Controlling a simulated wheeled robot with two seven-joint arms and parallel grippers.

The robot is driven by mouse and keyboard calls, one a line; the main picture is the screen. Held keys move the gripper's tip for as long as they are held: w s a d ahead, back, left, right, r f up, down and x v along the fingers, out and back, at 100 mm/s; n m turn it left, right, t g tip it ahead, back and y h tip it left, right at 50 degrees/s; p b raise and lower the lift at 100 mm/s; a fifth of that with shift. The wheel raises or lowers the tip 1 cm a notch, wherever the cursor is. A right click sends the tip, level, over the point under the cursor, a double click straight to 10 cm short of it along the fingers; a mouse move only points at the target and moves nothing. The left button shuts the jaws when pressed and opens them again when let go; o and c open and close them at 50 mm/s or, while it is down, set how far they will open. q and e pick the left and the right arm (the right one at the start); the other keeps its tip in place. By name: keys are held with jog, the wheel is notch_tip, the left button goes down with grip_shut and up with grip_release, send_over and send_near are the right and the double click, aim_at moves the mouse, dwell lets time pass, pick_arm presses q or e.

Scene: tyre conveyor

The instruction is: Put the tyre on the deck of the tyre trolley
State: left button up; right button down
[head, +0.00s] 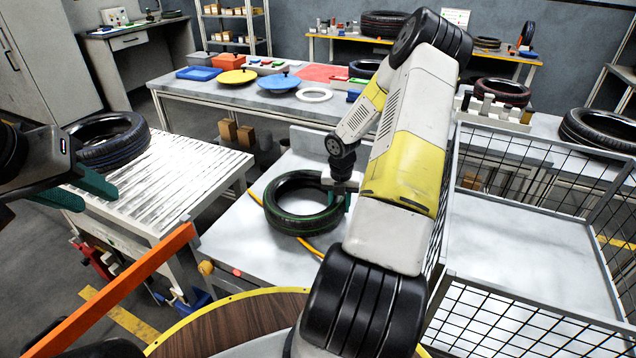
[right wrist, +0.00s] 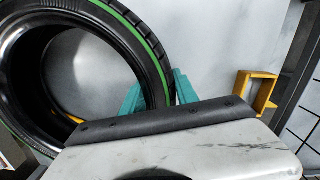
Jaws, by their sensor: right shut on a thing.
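The green-striped black tyre (head: 298,224) lies flat at a pale grey work surface (head: 240,240); I cannot tell whether it touches it. My right gripper (head: 338,196) is shut on the tyre's right side. The right wrist view shows the tyre (right wrist: 130,28) with its wall between the teal fingers (right wrist: 155,95). The mesh-sided trolley stands at the right, its pale deck (head: 530,245) bare. My left gripper (head: 76,190) is open and empty at the left, near the roller conveyor.
Another black tyre (head: 108,140) lies on the roller conveyor (head: 165,180). A table (head: 245,100) behind holds coloured lids and boxes. The trolley's mesh wall (head: 545,170) bounds its deck. An orange bar (head: 125,290) crosses the lower left. More tyres (head: 600,130) lie at the far right.

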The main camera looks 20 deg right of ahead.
jog(key=shift+w+f, duration=0.1)
jog(key=c, duration=0.9)
grip_release()
jog(key=shift+f, duration=0.1)
